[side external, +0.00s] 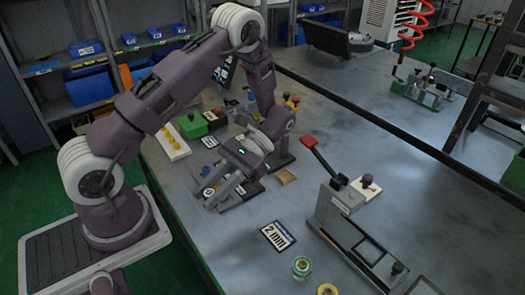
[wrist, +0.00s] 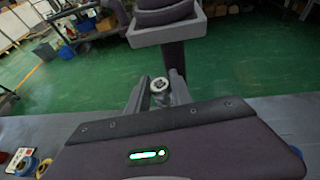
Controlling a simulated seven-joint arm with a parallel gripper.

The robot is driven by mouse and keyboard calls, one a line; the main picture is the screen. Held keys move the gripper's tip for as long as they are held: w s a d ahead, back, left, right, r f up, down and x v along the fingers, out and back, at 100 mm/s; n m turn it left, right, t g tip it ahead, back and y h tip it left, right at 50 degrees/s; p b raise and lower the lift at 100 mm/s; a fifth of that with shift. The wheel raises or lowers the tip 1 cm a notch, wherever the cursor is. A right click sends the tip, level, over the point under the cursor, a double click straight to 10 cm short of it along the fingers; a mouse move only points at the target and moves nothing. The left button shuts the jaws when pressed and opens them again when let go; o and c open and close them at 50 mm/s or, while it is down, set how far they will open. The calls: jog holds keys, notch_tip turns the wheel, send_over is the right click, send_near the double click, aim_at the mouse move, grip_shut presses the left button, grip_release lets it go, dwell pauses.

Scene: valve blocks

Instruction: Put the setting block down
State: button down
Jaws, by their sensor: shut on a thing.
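My gripper (side external: 212,194) hangs over the near-left part of the grey bench in the side view, tilted, with its fingers pointing down and to the left. In the wrist view my gripper (wrist: 158,92) has its two fingers close on either side of a small grey piece with a round, light top, which I take to be the setting block (wrist: 159,85). Most of the piece is hidden by the fingers and the hand. In the side view I cannot make it out clearly, nor tell whether it touches the bench.
A "2 mm" card (side external: 278,237) lies on the bench, with a lever clamp fixture (side external: 345,200) to its right. A green-and-white round item (side external: 301,267) and a yellow ring (side external: 327,290) are at the front. A green box (side external: 190,125) and small parts crowd behind my gripper.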

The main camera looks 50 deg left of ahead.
jog(key=w+d+r+n+t+h, duration=0.1)
jog(key=w+r+n+t+h, duration=0.2)
jog(key=w+n+t+h, duration=1.15)
jog(key=w+a+r+n+t+y, duration=0.3)
jog(key=w+a+n+t+y, duration=0.25)
jog(key=a, duration=0.45)
jog(key=w+a+r+n+t+y, duration=0.3)
jog(key=w+a+n+t, duration=0.2)
jog(key=w+a+n, duration=0.3)
jog(key=f, duration=1.2)
jog(key=s+a+f, duration=0.1)
jog(key=f, duration=0.5)
jog(key=shift+f, duration=0.1)
jog(key=c, duration=1.1)
grip_release()
jog(key=shift+f, duration=0.15)
jog(key=shift+c, duration=0.2)
